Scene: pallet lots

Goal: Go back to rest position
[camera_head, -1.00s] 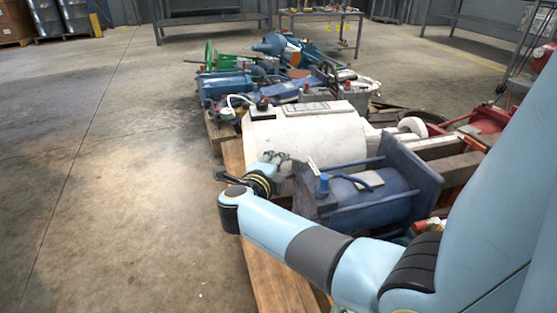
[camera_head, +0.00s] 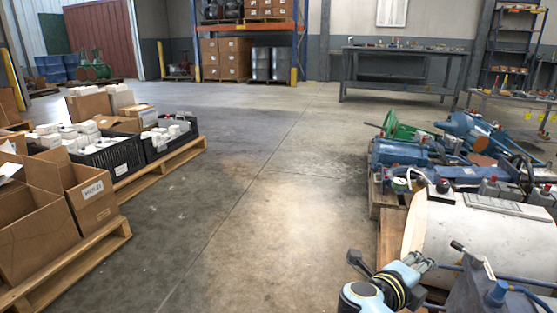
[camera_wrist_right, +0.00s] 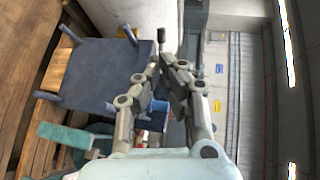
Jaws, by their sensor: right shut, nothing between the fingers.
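My right gripper (camera_head: 418,263) is at the lower right of the head view, beside a white cylindrical machine (camera_head: 470,235) and a dark blue motor (camera_head: 480,297). The right wrist view shows its two grey fingers (camera_wrist_right: 168,66) brought together with nothing held between them. The blue motor's flat dark end (camera_wrist_right: 98,75) is left of the fingers in that view. Whether the fingers touch the machines cannot be told. My left gripper is not in view.
Wooden pallets with cardboard boxes (camera_head: 88,200) and black crates (camera_head: 118,158) of white items stand at the left. More blue motors (camera_head: 398,152) lie on a pallet at the right. A grey workbench (camera_head: 405,52) stands at the back. The concrete floor between the pallets is clear.

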